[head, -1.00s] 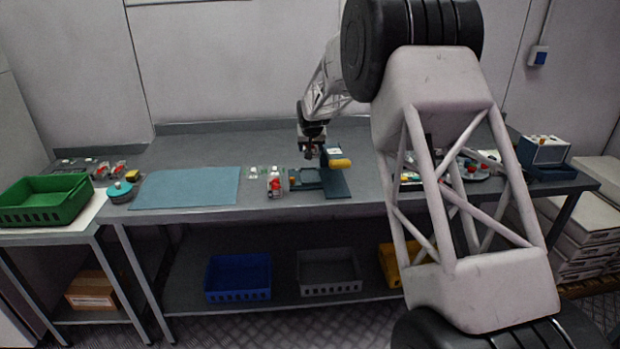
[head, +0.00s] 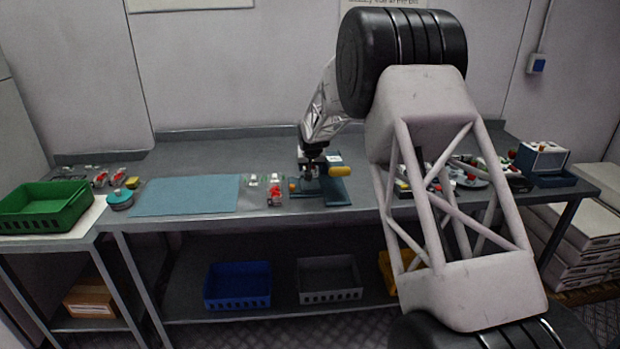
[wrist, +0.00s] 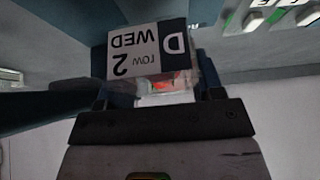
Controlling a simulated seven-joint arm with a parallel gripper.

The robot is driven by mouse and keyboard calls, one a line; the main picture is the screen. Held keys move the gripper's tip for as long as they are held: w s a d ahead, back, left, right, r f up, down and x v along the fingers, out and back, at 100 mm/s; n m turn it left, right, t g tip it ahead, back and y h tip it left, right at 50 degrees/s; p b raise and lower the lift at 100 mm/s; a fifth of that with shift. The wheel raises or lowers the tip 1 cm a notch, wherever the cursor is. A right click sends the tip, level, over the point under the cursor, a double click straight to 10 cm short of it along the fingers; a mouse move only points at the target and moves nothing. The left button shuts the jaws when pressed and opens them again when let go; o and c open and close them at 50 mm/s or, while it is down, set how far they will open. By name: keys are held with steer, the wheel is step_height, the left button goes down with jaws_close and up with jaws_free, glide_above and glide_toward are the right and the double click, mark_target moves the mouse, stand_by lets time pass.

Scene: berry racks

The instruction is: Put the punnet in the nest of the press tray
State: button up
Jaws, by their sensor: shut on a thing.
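My gripper (head: 310,174) is low over the press tray (head: 328,196), a teal plate with a yellow handle (head: 340,171) at its right. In the wrist view my gripper (wrist: 158,92) is shut on a clear punnet (wrist: 150,88). Red contents show through it, and a black-and-white label (wrist: 147,52) reads "D", "WED", "row 2" upside down. The punnet is too small in the head view to tell whether it touches the tray. The nest is hidden under my gripper.
Small punnets with red contents (head: 275,192) stand just left of the press. A blue mat (head: 187,195) lies further left. A green crate (head: 45,205) is at far left. A tray of items (head: 470,180) and a blue-white box (head: 543,157) are at the right.

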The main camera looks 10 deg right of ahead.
mark_target(310, 184)
steer(key=shift+f, duration=2.45)
steer(key=shift+f, duration=0.1)
steer(key=o, duration=1.1)
steer(key=shift+c, duration=0.2)
steer(key=shift+s+r, duration=0.2)
steer(key=shift+r, duration=0.4)
steer(key=v, duration=1.1)
